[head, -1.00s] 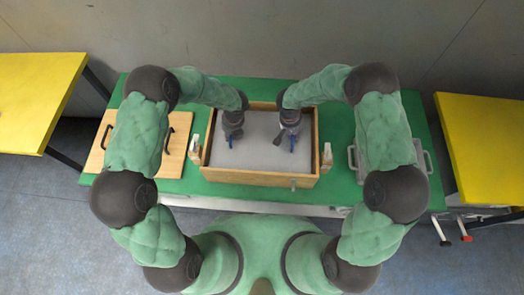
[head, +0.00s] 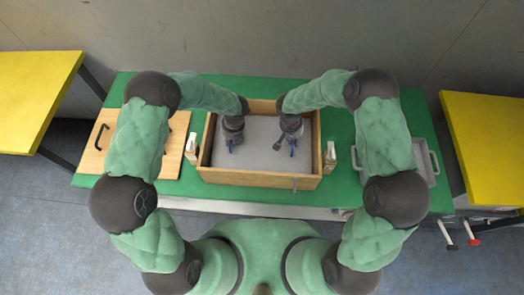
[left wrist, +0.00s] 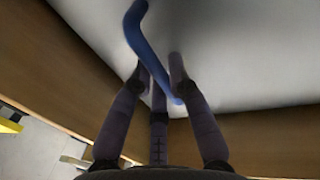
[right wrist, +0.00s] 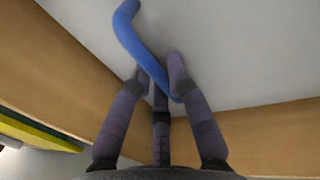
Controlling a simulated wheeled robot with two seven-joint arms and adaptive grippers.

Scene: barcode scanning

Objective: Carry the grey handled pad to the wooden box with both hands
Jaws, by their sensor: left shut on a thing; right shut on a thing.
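The grey pad (head: 262,146) lies level within the walls of the wooden box (head: 250,178), in the middle of the green table. Whether it touches the box floor cannot be told. My left gripper (head: 232,146) points down over the pad's left part and is shut on a blue handle (left wrist: 148,50). My right gripper (head: 291,148) does the same on the right part, shut on the other blue handle (right wrist: 141,42). In both wrist views the fingertips close around the blue bar, with the pad's grey surface beyond and wooden walls beside it. The pad's underside is hidden.
A wooden board (head: 170,163) with black handles lies on the green table (head: 342,115) to the left. A grey handled tray (head: 427,163) is at the right, partly behind my arm. Small pale items flank the box (head: 192,147) (head: 330,157). Yellow tables stand at both sides.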

